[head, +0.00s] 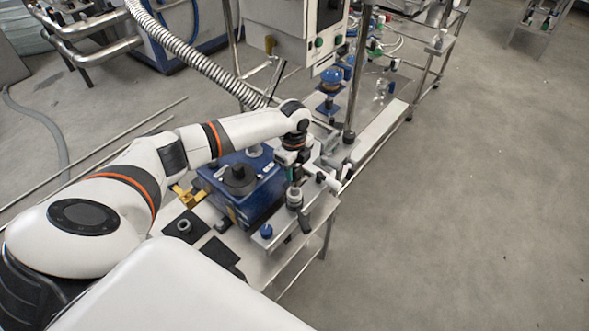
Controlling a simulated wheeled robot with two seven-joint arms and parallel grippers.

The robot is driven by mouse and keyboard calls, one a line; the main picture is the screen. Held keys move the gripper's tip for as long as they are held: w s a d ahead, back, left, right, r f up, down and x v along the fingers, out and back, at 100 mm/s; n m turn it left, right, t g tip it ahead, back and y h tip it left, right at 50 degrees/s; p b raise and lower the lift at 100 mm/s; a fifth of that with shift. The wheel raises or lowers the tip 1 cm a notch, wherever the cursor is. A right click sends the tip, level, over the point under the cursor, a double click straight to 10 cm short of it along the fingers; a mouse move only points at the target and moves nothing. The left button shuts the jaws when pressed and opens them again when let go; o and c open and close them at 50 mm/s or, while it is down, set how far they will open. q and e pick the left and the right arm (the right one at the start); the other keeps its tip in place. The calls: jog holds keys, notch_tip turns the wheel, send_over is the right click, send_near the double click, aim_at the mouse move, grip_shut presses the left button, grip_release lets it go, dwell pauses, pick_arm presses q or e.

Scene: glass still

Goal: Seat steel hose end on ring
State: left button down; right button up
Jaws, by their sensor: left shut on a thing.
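My left arm comes in from the left across the bench, with its wrist bent down. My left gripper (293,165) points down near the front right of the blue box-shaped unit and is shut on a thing. The held thing is small and mostly hidden by the gripper; it appears to be the steel hose end. A grey metal collar (294,196) shows just below the gripper. I cannot tell whether it is the ring, or whether it touches the held thing. My right gripper is not in view.
The blue unit (250,188) with a black round top stands left of the gripper. A corrugated metal hose (195,58) slopes down behind my wrist. A steel post (357,75) and a blue flask (331,77) stand farther back.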

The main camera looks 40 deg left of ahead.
aim_at(294, 181)
pick_arm(q)
jog(key=shift+f+b, duration=0.45)
jog(key=shift+f, duration=0.7)
jog(key=shift+f+b, duration=0.85)
jog(key=shift+f, duration=0.75)
dwell(1.1)
jog(key=c, duration=0.9)
grip_release()
notch_tip(294, 181, up, 12)
jog(key=shift+b, duration=0.5)
